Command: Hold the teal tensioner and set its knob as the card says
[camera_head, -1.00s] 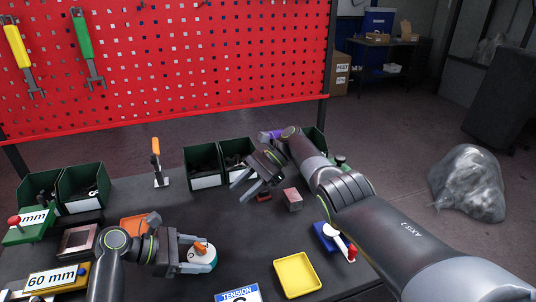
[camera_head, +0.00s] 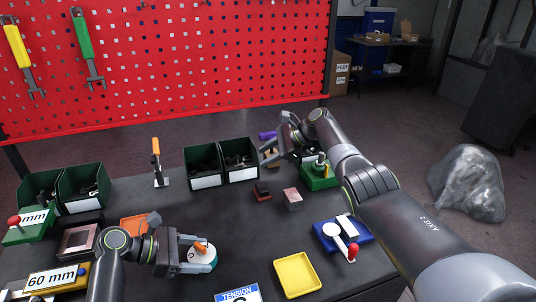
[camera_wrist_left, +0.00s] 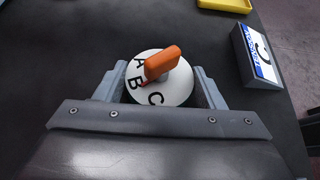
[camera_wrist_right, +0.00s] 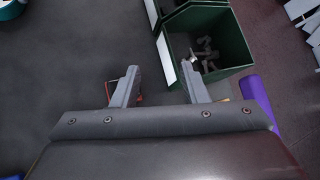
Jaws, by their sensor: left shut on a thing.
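The teal tensioner (camera_head: 208,268) sits low on the table left of centre, with a white dial (camera_wrist_left: 177,92) and an orange knob (camera_head: 201,248). The left wrist view shows letters A, B and C on the dial; the knob (camera_wrist_left: 162,63) lies slantwise, its lower-left end near A and B. I cannot tell its exact setting. My left gripper (camera_head: 183,255) is shut on the tensioner's body. The card (camera_head: 238,293) is cut off in the head view; in the left wrist view the card (camera_wrist_left: 257,55) reads TENSION above a letter like C. My right gripper (camera_wrist_right: 158,70) is open and empty.
A yellow tray (camera_head: 297,275) lies right of the tensioner. A blue base with a red-tipped lever (camera_head: 340,238) is further right. Green bins (camera_head: 220,166) stand at the back, near my right gripper. A green fixture (camera_head: 318,178) and small blocks (camera_head: 292,199) stand near my right arm.

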